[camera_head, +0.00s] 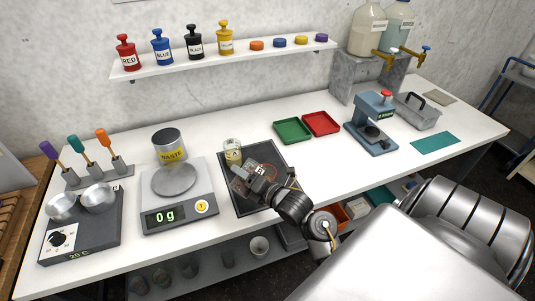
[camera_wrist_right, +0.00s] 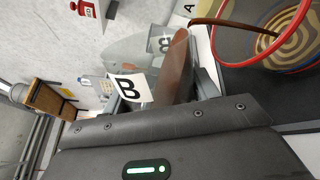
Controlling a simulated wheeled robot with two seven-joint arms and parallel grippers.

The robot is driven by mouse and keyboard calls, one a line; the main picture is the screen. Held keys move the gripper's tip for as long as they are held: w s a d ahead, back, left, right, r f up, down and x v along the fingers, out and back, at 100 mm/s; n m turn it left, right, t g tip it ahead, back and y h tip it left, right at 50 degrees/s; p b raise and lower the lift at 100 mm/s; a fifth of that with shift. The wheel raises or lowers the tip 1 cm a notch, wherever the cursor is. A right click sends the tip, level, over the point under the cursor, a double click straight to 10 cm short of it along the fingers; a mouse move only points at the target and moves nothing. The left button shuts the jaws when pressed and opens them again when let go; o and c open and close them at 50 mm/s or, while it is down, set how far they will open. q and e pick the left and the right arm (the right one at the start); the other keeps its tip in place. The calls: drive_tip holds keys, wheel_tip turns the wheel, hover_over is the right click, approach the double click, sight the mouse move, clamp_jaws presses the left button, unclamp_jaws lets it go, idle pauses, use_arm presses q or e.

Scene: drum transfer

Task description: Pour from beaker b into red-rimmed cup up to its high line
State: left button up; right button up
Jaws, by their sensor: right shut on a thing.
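My right gripper (camera_head: 243,181) is shut on beaker b (camera_wrist_right: 150,62), a clear glass beaker with a white "B" label. The beaker is tipped far over, with brown liquid along its lower side. In the right wrist view a thin brown stream runs from its lip into the red-rimmed cup (camera_wrist_right: 268,44). Brown liquid with ring patterns shows inside the cup; I cannot make out its lines. In the head view the gripper is over the dark mat (camera_head: 273,153) and largely hides the beaker and cup. My left gripper is not in view.
Another labelled beaker (camera_head: 233,152) stands just behind the gripper. A scale (camera_head: 179,208) reading 0 g and a waste cup (camera_head: 168,145) are to the left. A green tray (camera_head: 292,130) and a red tray (camera_head: 321,124) lie behind right.

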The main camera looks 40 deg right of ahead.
drive_tip(key=shift+f+m+p, duration=0.1)
drive_tip(key=shift+m+p, duration=0.3)
idle(0.8)
